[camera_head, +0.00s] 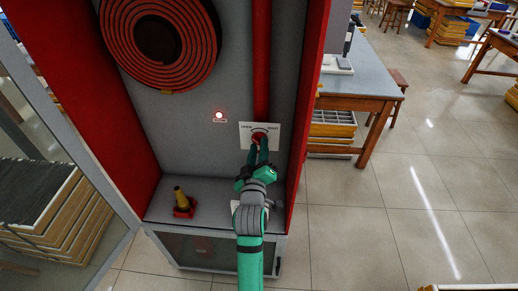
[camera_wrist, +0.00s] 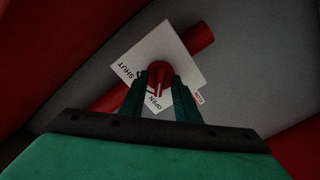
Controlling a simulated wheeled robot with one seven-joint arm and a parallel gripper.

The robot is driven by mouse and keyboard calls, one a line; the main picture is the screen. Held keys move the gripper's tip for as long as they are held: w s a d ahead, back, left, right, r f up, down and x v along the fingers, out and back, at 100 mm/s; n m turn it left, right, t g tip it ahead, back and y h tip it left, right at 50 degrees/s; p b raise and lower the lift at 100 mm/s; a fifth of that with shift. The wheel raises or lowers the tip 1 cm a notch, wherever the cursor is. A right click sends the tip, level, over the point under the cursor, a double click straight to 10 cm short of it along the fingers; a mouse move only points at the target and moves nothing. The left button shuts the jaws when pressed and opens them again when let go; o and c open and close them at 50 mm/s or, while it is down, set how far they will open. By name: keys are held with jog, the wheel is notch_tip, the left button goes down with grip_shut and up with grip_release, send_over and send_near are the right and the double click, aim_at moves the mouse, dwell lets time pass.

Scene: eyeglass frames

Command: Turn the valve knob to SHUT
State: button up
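The red valve knob (camera_wrist: 161,68) sits on a white label plate (camera_wrist: 187,62) on the grey panel. In the wrist view its pale pointer line faces the OPEN word, and the SHUT word is at the left of the plate. My gripper (camera_wrist: 160,82) has one finger on each side of the knob. I cannot tell whether the fingers press on it. In the head view my gripper (camera_head: 260,146) reaches up to the plate (camera_head: 245,131) and hides part of the knob (camera_head: 259,137).
A red pipe (camera_head: 261,60) runs up from the plate. A red lamp (camera_head: 219,115) glows at its left, and a hose reel (camera_head: 160,40) hangs above. Red cabinet walls (camera_head: 309,100) flank the panel.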

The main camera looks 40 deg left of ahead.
jog(key=shift+c, duration=0.2)
grip_shut()
jog(key=shift+m, duration=0.4)
jog(key=m, duration=0.6)
jog(key=shift+m, duration=0.3)
jog(key=m, duration=1)
jog(key=shift+m, duration=0.3)
